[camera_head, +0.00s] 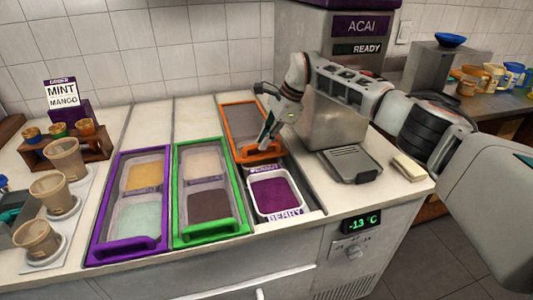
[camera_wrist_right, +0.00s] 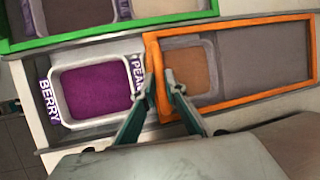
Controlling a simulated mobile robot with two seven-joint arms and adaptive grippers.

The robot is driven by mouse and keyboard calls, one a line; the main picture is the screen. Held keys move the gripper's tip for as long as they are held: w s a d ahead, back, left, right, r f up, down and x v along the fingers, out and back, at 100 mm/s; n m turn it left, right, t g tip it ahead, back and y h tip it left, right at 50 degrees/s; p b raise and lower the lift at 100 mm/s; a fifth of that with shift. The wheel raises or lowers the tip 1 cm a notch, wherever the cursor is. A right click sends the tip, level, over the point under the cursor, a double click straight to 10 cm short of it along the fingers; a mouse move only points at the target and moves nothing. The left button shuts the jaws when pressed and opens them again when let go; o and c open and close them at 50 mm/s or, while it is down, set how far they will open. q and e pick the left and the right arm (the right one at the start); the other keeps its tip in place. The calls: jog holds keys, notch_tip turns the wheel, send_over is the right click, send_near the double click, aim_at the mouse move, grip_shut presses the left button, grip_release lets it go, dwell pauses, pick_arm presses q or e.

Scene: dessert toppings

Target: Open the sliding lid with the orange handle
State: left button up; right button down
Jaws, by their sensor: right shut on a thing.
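The sliding lid (camera_head: 240,119) with the orange frame sits toward the back of its bay on the counter. Its orange handle (camera_head: 270,153) is at the lid's front end. My right gripper (camera_head: 266,141) is shut on this handle; its fingers also show on either side of it in the right wrist view (camera_wrist_right: 162,82). In front of the lid the bay is uncovered, and a white tub of purple berry (camera_head: 275,193) shows fully. My left gripper is not in view.
Purple-framed (camera_head: 127,245) and green-framed (camera_head: 211,231) lids lie closed to the left. The acai machine (camera_head: 335,115) with its drip tray (camera_head: 350,165) stands to the right. Paper cups (camera_head: 66,158) and a mint mango sign (camera_head: 62,93) are at the far left.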

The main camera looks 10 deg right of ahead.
jog(key=shift+w+b, duration=0.3)
jog(key=shift+w, duration=0.15)
jog(key=shift+r, duration=0.1)
jog(key=c, duration=2.1)
grip_release()
notch_tip(320, 180, up, 10)
jog(key=shift+f, duration=0.1)
